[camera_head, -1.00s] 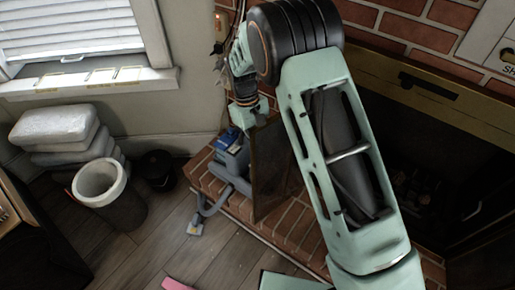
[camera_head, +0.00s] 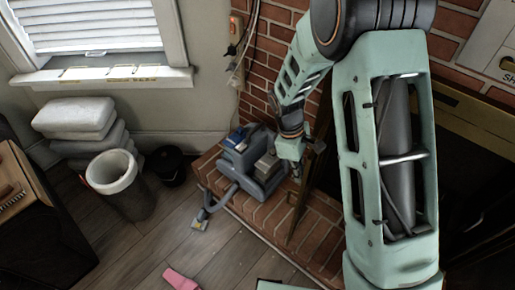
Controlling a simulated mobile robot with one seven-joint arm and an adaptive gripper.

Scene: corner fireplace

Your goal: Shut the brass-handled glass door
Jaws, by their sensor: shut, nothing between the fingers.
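The glass door (camera_head: 302,203) of the fireplace stands open over the brick hearth, seen nearly edge-on as a narrow brownish strip. A small brass-coloured piece, perhaps its handle (camera_head: 318,146), shows near its upper part. My gripper (camera_head: 297,175) points down just left of the door, by its upper half. It is small in view and shut, with nothing in it. I cannot tell whether it touches the door. My mint-green arm hides the right side of the door and much of the dark fireplace opening (camera_head: 468,175).
A blue-grey vacuum cleaner (camera_head: 252,168) sits on the brick hearth (camera_head: 262,212) left of the gripper, its hose reaching the floor. A grey bin (camera_head: 125,190), a black pot (camera_head: 168,167) and stacked sacks (camera_head: 78,120) stand further left. The wooden floor (camera_head: 215,255) in front is mostly clear.

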